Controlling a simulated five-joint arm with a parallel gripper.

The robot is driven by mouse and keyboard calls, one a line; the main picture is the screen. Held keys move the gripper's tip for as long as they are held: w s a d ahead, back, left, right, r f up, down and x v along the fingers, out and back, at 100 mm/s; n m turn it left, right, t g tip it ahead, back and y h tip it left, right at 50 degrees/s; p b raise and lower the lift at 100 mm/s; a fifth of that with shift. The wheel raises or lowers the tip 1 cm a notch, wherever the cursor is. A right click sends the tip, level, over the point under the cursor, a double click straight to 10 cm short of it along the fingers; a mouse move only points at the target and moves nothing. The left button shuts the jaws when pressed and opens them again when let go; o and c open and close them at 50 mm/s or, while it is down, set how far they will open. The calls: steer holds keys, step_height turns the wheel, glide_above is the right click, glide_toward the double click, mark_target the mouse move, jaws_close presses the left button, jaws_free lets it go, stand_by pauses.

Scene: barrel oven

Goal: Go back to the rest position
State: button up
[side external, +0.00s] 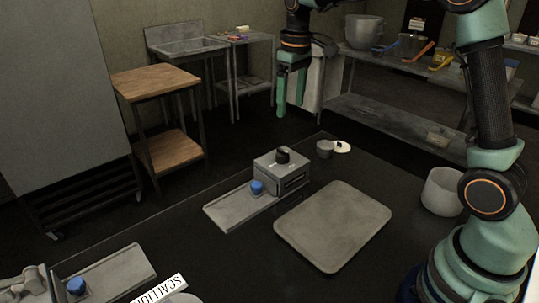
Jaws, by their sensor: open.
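My gripper (291,82) hangs from my arm at the upper middle of the side external view, above the far side of the dark table (165,240). Its green fingers point down. It is open and holds nothing that I can see. It is clear of the objects on the table.
A second blue-topped item (76,286) is at lower left.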

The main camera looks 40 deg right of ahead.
steer(key=s+a+m+t, duration=0.1)
steer(key=s+a+t, duration=0.1)
steer(key=s, duration=0.7)
steer(key=s+a+m+t, duration=0.1)
steer(key=s+t, duration=0.1)
steer(key=s, duration=0.7)
steer(key=shift+a+r+t, duration=0.35)
steer(key=shift+r+t, duration=0.05)
steer(key=shift+r, duration=0.05)
